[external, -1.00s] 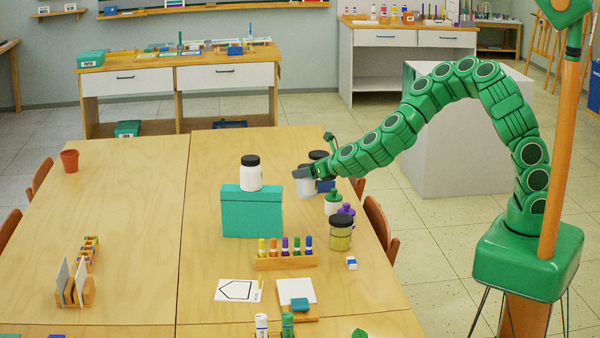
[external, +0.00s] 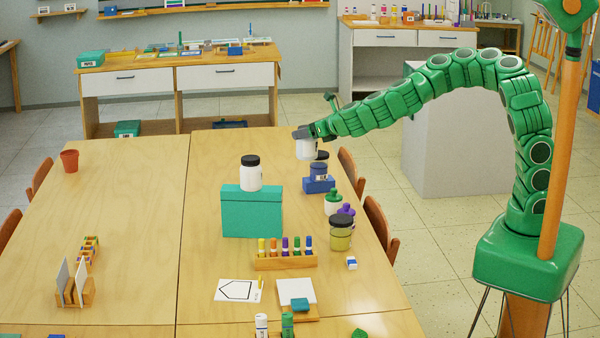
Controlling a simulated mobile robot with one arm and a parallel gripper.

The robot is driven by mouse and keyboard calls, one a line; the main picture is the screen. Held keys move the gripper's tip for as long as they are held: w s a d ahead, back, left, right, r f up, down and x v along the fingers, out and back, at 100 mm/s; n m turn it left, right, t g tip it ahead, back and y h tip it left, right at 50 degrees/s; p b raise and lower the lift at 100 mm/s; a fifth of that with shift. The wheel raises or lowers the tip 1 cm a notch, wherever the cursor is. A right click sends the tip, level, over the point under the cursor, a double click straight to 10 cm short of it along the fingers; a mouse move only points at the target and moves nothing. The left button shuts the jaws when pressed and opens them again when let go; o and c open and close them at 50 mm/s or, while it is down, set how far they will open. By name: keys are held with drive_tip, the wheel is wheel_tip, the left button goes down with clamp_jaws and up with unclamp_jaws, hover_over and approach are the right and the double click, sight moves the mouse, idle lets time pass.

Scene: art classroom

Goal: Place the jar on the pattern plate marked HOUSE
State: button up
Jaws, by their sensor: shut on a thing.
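My gripper (external: 303,134) is shut on a whitish jar (external: 307,150). It holds the jar in the air above the far right part of the table. The jar's top is hidden by the gripper. A white plate (external: 228,292) with a black house-like outline lies flat at the front middle of the table, well in front of the jar. Any lettering on it is too small to read.
A teal box (external: 252,212) with a white black-lidded jar (external: 250,174) on top stands between jar and plate. A marker rack (external: 285,260) stands behind the plate. A blue item (external: 318,180), paint bottles (external: 333,202) and a yellowish jar (external: 341,234) line the right edge.

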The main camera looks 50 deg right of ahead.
wheel_tip(320, 180, up, 2)
drive_tip(key=shift+r, duration=0.15)
drive_tip(key=s+a+f, duration=0.1)
drive_tip(key=s+a, duration=0.3)
drive_tip(key=a, duration=0.6)
drive_tip(key=s+a+f, duration=0.1)
drive_tip(key=s+a, duration=0.3)
drive_tip(key=a, duration=0.6)
drive_tip(key=s+a+r, duration=0.2)
drive_tip(key=s+a, duration=1.1)
drive_tip(key=a, duration=0.3)
wheel_tip(320, 180, down, 11)
drive_tip(key=shift+w+a+f, duration=1.55)
drive_tip(key=shift+w+f, duration=0.05)
drive_tip(key=shift+f, duration=0.65)
drive_tip(key=shift+w+a+f, duration=1.55)
drive_tip(key=shift+w+f, duration=0.1)
drive_tip(key=shift+f, duration=0.55)
drive_tip(key=shift+w+a+f, duration=1.55)
drive_tip(key=shift+w+f, duration=0.05)
drive_tip(key=shift+f, duration=0.65)
